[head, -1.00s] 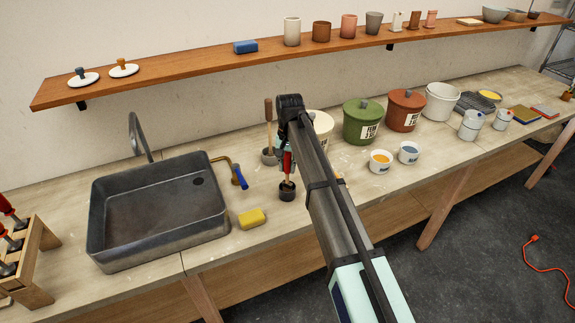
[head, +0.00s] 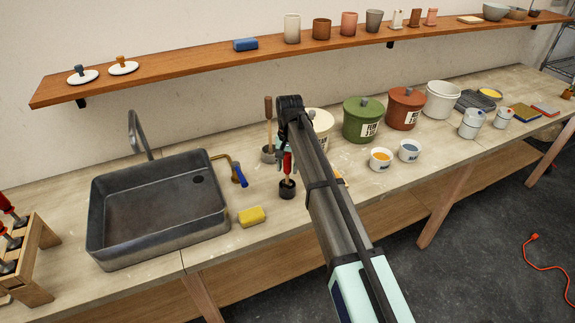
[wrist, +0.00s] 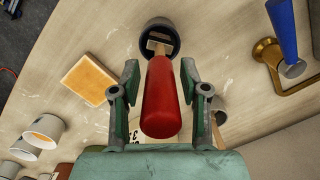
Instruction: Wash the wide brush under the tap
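A red-handled tool, seemingly the wide brush (wrist: 162,98), stands handle up in a small dark pot (head: 287,189) on the bench. In the wrist view its flat metal part goes down into the pot (wrist: 158,28), and its bristles are hidden. My gripper (wrist: 160,88) is open around the red handle, one finger on each side with visible gaps. In the head view my gripper (head: 286,160) is partly hidden by my arm. The grey sink (head: 155,210) is to the left, with its curved metal tap (head: 139,135) at the back.
A pot with a wooden-handled tool (head: 268,112) stands behind. Lidded buckets (head: 362,122) are to the right. A shelf (head: 200,62) runs above.

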